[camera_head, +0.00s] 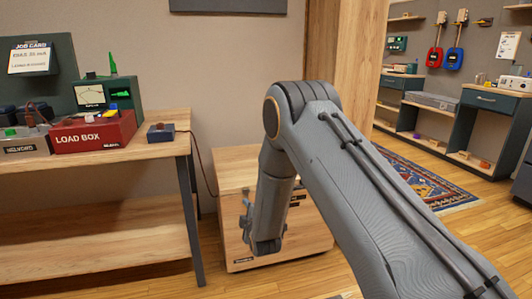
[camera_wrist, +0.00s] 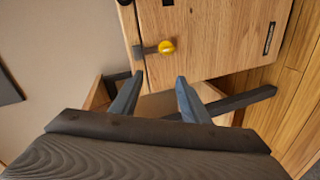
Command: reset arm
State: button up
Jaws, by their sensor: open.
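My arm reaches across the middle of the head view and bends down in front of a low wooden cabinet (camera_head: 232,165). My gripper (camera_wrist: 160,80) is open and empty in the wrist view, its two dark fingers apart. Past the fingertips, the wrist view shows a wooden panel (camera_wrist: 215,35) with a yellow knob (camera_wrist: 167,46) on a dark fitting. The fingertips appear apart from the knob. In the head view my arm hides part of the cabinet, and the fingers are hard to make out there.
A workbench (camera_head: 165,150) at left holds a red load box (camera_head: 93,132), a meter (camera_head: 90,95) and a small blue box (camera_head: 160,132). A wooden post (camera_head: 340,60) stands behind my arm. Shelving (camera_head: 440,125) and a patterned rug (camera_head: 425,180) lie at right.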

jog(key=s+r+m+g+h, duration=0.1)
jog(key=s+r+m+g, duration=0.3)
jog(key=s, duration=0.5)
jog(key=s+r+m+g, duration=0.2)
jog(key=s+r+g, duration=0.1)
jog(key=s+r, duration=0.55)
jog(key=s+d+r+m+g+h, duration=0.15)
jog(key=s+d, duration=0.25)
jog(key=s, duration=0.7)
jog(key=s+d+r+m+g+h, duration=0.1)
jog(key=s+d+r+m+g, duration=0.2)
jog(key=s, duration=0.7)
jog(key=s+d+m+g+h, duration=0.1)
jog(key=s+d+m+g, duration=0.3)
jog(key=s, duration=0.7)
jog(key=d+r+m+p, duration=0.2)
jog(key=d+r+p, duration=0.6)
jog(key=r+p, duration=0.2)
jog(key=d+r+m+t+p, duration=0.1)
jog(key=d+r+m+p, duration=0.1)
jog(key=d+r+p, duration=0.6)
notch_tip(320, 180, up, 3)
jog(key=p, duration=0.7)
jog(key=shift+d, duration=0.35)
jog(key=shift+f+t, duration=0.1)
jog(key=shift+t, duration=0.15)
